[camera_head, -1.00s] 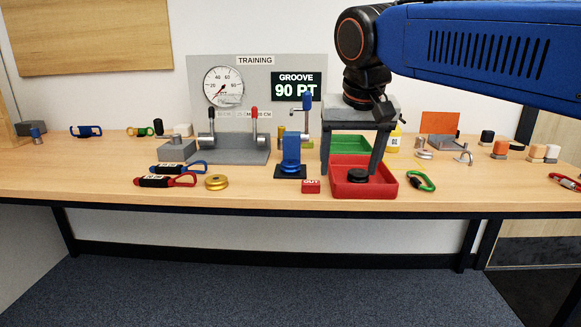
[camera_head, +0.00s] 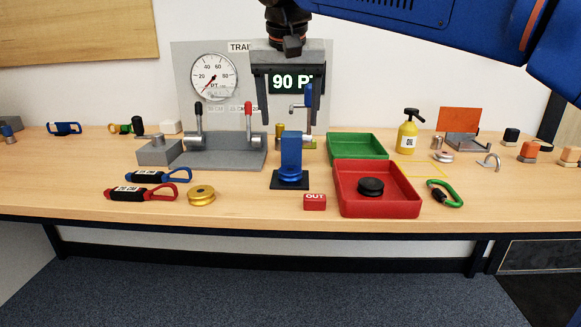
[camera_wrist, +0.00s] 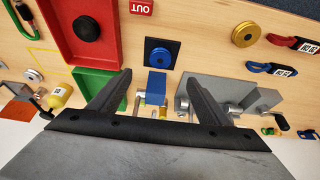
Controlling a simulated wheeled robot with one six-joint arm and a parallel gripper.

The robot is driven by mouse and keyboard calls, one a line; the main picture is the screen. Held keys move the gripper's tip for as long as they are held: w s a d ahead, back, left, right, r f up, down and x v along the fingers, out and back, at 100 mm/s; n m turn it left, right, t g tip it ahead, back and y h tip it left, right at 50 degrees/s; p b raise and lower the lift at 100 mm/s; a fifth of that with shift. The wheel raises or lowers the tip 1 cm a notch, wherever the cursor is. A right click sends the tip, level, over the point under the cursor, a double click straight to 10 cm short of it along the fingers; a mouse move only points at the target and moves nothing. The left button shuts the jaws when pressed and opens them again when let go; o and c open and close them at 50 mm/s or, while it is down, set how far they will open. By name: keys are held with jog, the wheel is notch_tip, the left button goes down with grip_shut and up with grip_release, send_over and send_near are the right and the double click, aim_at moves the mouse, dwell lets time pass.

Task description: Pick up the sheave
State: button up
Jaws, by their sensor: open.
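Several grooved discs that look like sheaves are in view. A gold one (camera_head: 201,195) lies flat on the table at front left, also in the wrist view (camera_wrist: 245,33). A blue one (camera_head: 290,174) sits at the foot of a blue upright on a black base, also in the wrist view (camera_wrist: 159,58). A black one (camera_head: 370,187) lies in the red tray, also in the wrist view (camera_wrist: 86,28). A silver one (camera_head: 443,157) lies at the right. My gripper (camera_head: 286,120) is open and empty, raised above the blue stand, fingers pointing down.
The red tray (camera_head: 412,207) and green tray (camera_head: 378,144) stand right of centre. A grey lever panel (camera_head: 225,158) with a gauge stands behind. A yellow oil bottle (camera_head: 407,135), a green carabiner (camera_head: 447,195) and a red OUT block (camera_head: 315,202) are nearby.

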send_over(290, 169)
jog(key=s, duration=0.3)
notch_tip(290, 169, down, 11)
jog(key=shift+f, duration=0.1)
jog(key=shift+x, duration=2.55)
jog(key=shift+w, duration=0.1)
jog(key=c, duration=1.3)
